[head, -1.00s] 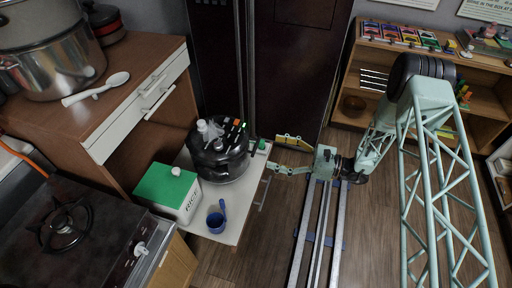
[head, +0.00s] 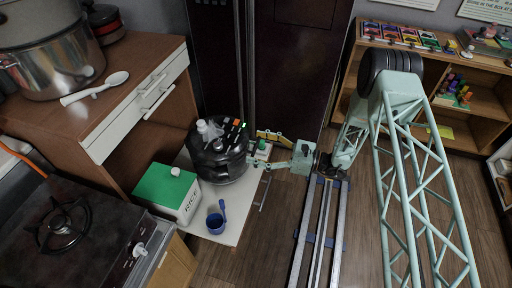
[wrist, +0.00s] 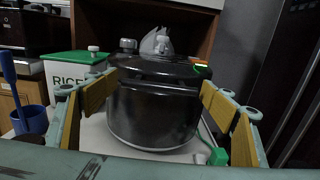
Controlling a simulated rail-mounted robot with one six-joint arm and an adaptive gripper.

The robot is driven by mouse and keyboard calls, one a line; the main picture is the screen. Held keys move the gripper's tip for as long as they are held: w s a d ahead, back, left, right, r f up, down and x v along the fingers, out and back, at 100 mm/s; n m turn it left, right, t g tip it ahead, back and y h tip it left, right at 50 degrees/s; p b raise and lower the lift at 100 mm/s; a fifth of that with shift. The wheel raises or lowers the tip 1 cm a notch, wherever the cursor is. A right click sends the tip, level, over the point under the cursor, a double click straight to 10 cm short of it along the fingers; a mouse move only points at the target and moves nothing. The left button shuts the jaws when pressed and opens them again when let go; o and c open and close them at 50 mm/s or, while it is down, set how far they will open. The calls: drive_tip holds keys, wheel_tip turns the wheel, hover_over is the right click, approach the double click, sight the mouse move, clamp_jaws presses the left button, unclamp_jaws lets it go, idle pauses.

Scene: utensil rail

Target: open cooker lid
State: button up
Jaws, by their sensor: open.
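The cooker (head: 220,160) is a round black pot with a dark lid (head: 217,138), standing on a small white table; the lid looks closed. It also fills the middle of the wrist view (wrist: 152,112), where its lid (wrist: 158,67) carries a pale grey pointed piece on top and a small green light at the right. My gripper (head: 262,153) is at the cooker's right side in the head view. In the wrist view its yellow-padded fingers (wrist: 158,98) are spread on either side of the cooker body, with nothing held. I cannot tell whether the fingertips touch it.
A white rice box with a green lid (head: 170,192) and a blue cup (head: 216,223) stand on the white table (head: 229,232), left and front of the cooker. A green piece (wrist: 218,157) sits near the cooker's right base. A dark cabinet (head: 290,80) stands behind.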

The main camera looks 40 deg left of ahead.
drive_tip(key=shift+c, duration=0.2)
drive_tip(key=c, duration=1.1)
drive_tip(key=shift+r, duration=0.2)
